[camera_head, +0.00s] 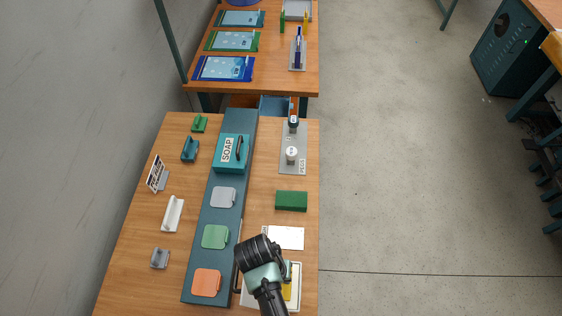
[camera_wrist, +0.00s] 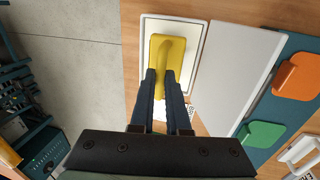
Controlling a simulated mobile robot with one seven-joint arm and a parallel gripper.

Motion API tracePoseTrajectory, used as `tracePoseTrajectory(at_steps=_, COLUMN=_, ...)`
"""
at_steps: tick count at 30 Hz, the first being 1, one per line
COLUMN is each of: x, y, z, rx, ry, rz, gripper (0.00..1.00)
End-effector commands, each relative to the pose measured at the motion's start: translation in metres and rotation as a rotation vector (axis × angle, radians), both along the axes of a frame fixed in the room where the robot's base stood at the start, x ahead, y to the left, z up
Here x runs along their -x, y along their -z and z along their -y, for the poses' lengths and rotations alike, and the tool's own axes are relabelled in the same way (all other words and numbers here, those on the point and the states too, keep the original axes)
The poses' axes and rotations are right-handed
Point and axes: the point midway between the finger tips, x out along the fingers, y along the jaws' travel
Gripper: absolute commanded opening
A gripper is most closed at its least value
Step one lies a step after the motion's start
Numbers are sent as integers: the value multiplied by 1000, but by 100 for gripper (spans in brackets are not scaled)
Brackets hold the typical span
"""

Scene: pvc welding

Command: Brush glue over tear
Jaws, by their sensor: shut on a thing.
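My gripper (camera_wrist: 164,82) has its two dark fingers around the raised handle of a yellow tool (camera_wrist: 165,56) in the wrist view. The yellow tool is above or resting on a white-rimmed tray (camera_wrist: 203,40); I cannot tell if it touches. In the head view my dark gripper body (camera_head: 260,258) covers much of the tray, and only part of the yellow tool (camera_head: 288,291) shows. No glue is clearly visible, and I cannot make out a tear. A pale flat panel (camera_wrist: 240,65) lies beside the tray.
A teal strip (camera_head: 226,180) carries a SOAP box (camera_head: 228,150) and grey, green and orange pads. A green block (camera_head: 291,201), a white sheet (camera_head: 287,238) and a grey stand (camera_head: 288,134) are along the right side. Several small holders line the left.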

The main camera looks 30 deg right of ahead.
Motion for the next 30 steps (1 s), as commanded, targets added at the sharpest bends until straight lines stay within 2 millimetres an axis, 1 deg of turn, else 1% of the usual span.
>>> tracePoseTrajectory(at_steps=30, x=0, y=10, z=0, rx=1, ry=0, rz=1, gripper=0)
